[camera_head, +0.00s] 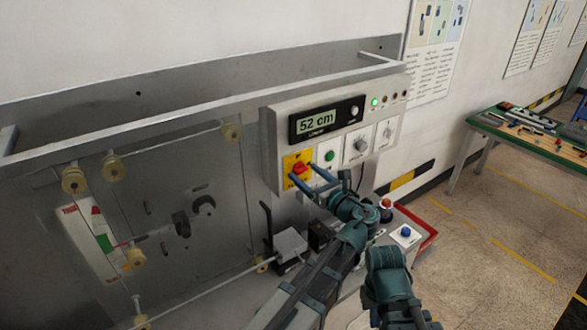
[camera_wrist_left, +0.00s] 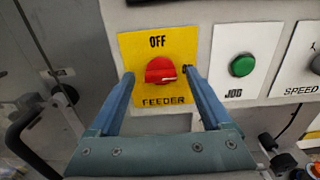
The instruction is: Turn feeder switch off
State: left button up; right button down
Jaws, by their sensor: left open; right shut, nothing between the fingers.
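The feeder switch is a red rotary knob (camera_head: 300,170) on a yellow plate, on the grey control box. In the left wrist view the knob (camera_wrist_left: 160,71) sits between OFF above and FEEDER below. Its pale mark points right, towards a label partly hidden by a finger. My left gripper (camera_head: 308,178) is open in front of the plate. In the left wrist view its fingers (camera_wrist_left: 158,90) stand on either side of the knob; I cannot tell whether they touch it. My right gripper's fingers do not show; only a teal arm part appears at the lower right.
Right of the switch are a green JOG button (camera_wrist_left: 242,65) and a SPEED dial (camera_head: 361,146). A red tray (camera_head: 427,238) lies below right. A green-topped bench (camera_head: 520,135) stands further right, beyond clear floor.

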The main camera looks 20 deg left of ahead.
pick_arm(q)
jog(key=shift+w+a, duration=0.1)
jog(key=shift+w, duration=0.05)
jog(key=shift+c, duration=0.4)
grip_shut()
